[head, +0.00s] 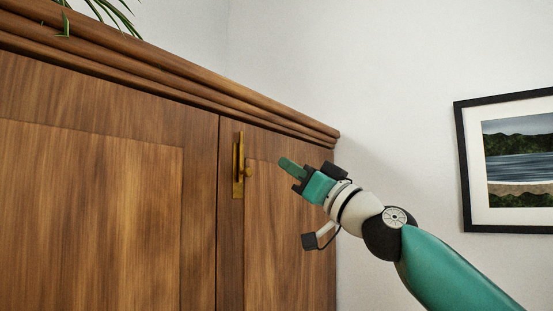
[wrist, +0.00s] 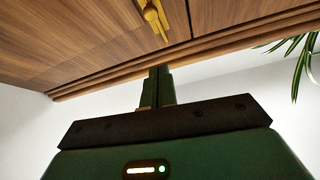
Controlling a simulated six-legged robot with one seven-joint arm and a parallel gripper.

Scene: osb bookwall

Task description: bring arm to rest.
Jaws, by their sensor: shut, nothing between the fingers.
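My gripper (head: 288,164) is in front of the right door of a wooden cabinet (head: 90,210) in the head view. Its green fingers are together and hold nothing. They point up and left, to the right of the brass latch (head: 238,170) and its small knob, with a gap between them in the picture. In the wrist view my gripper (wrist: 158,72) points toward the cabinet's moulding, and the brass latch (wrist: 153,17) shows above the fingertips. Both cabinet doors look closed. My arm reaches in from the lower right.
A black-framed landscape picture (head: 515,160) hangs on the white wall at the right. Thick moulding (head: 180,70) runs along the cabinet's top edge. Green plant leaves (head: 110,14) hang over it at the upper left. The space between cabinet and picture is clear apart from my arm.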

